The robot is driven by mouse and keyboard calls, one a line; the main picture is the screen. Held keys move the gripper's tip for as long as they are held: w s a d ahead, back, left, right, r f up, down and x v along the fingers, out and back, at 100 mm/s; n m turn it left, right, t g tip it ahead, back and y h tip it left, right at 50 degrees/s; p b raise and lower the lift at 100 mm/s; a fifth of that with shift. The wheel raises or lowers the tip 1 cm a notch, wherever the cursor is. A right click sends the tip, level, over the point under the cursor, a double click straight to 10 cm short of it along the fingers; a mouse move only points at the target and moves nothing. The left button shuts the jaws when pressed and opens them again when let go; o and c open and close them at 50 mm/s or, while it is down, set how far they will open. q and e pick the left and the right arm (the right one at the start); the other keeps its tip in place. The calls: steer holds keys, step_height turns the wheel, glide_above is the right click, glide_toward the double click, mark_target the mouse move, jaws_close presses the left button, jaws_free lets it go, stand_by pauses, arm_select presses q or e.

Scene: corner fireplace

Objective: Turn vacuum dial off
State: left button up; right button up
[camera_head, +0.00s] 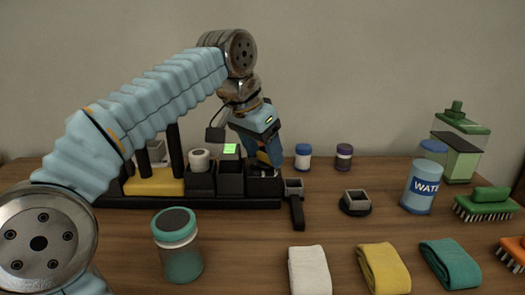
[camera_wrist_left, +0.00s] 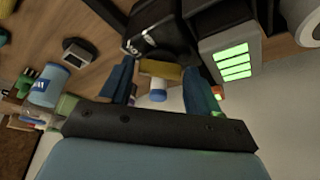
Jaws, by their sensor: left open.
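My left gripper (camera_head: 268,156) reaches down over the right end of a black bench unit (camera_head: 225,203), at its dark box (camera_head: 264,186). In the left wrist view, the gripper's two blue fingers (camera_wrist_left: 160,80) are apart. A small yellow piece (camera_wrist_left: 160,69) shows between them, close to the black box (camera_wrist_left: 160,30) with pale markings. I cannot tell whether the fingers touch it. No part is clearly recognisable as the vacuum dial. A box with a lit green display (camera_head: 230,149) stands just left of the gripper; its display bars (camera_wrist_left: 236,62) show in the wrist view. My right gripper is not in view.
A teal-lidded jar (camera_head: 178,245) stands in front of the unit. White (camera_head: 310,270), yellow (camera_head: 383,268) and teal (camera_head: 449,263) cloths lie at the front. A water container (camera_head: 424,188) and green brush (camera_head: 487,203) are at right. Two small jars stand behind.

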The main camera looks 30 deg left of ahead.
arm_select(q)
steer(key=c, duration=0.8)
steer(key=n, duration=0.2)
steer(key=n+y+p, duration=0.1)
steer(key=n, duration=0.1)
steer(key=shift+d+r+y, duration=0.15)
steer(key=shift+d+y, duration=0.05)
steer(key=shift+y, duration=0.1)
steer(key=shift+w+d+n+y+p, duration=0.1)
steer(key=shift+n+y+p, duration=0.35)
steer(key=shift+n, duration=0.75)
steer(key=shift+d+n+y+p, duration=0.1)
steer(key=shift+n+y+p, duration=0.35)
steer(key=shift+n, duration=0.75)
steer(key=o, duration=0.8)
